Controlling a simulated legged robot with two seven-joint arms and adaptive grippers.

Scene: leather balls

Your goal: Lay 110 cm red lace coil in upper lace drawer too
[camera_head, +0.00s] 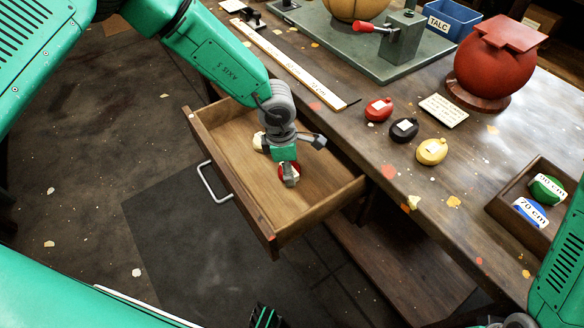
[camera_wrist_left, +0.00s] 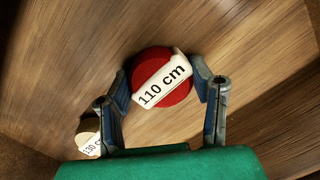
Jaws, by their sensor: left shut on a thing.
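The red lace coil (camera_wrist_left: 160,86) has a white "110 cm" label and lies between the fingers of my left gripper (camera_wrist_left: 165,88) in the left wrist view. In the head view my left gripper (camera_head: 289,174) reaches down into the open wooden drawer (camera_head: 215,137) and is shut on the coil, whose red edge shows. The coil is at or just above the drawer floor; I cannot tell if it touches. A pale coil labelled "130 cm" (camera_wrist_left: 88,140) lies in the drawer beside it, partly hidden by my gripper in the head view (camera_head: 259,142).
The workbench (camera_head: 350,150) borders the drawer on the right. It holds red (camera_head: 378,109), black (camera_head: 404,129) and yellow (camera_head: 432,151) small items, a red ball (camera_head: 492,65), a ruler (camera_head: 290,65) and a tray (camera_head: 507,207) with green and blue coils. The drawer's front-right part is clear.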

